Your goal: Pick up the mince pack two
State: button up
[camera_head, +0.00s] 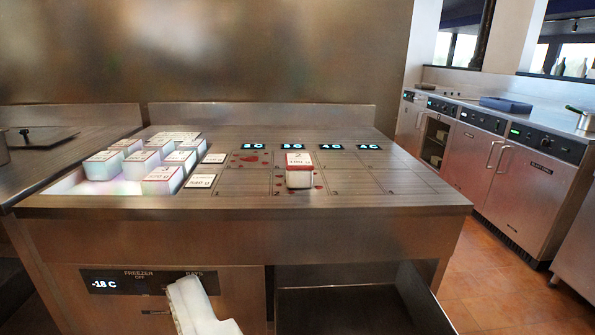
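Several other white packs stand in a lit well at the left, such as a front one with a red-edged top (163,180). I cannot tell for certain which pack is mince pack two.
Small lit number displays (292,146) line the grid's back. Flat labels (200,182) lie beside the well. Steel cabinets (515,165) stand at right beyond open brown floor (490,275).

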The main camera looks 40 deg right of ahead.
aim_at(299, 166)
jog(key=i+l+z, duration=0.1)
jog(key=i+z, duration=0.45)
jog(key=z, duration=0.15)
jog(key=i+z, duration=0.35)
jog(key=k+j, duration=0.05)
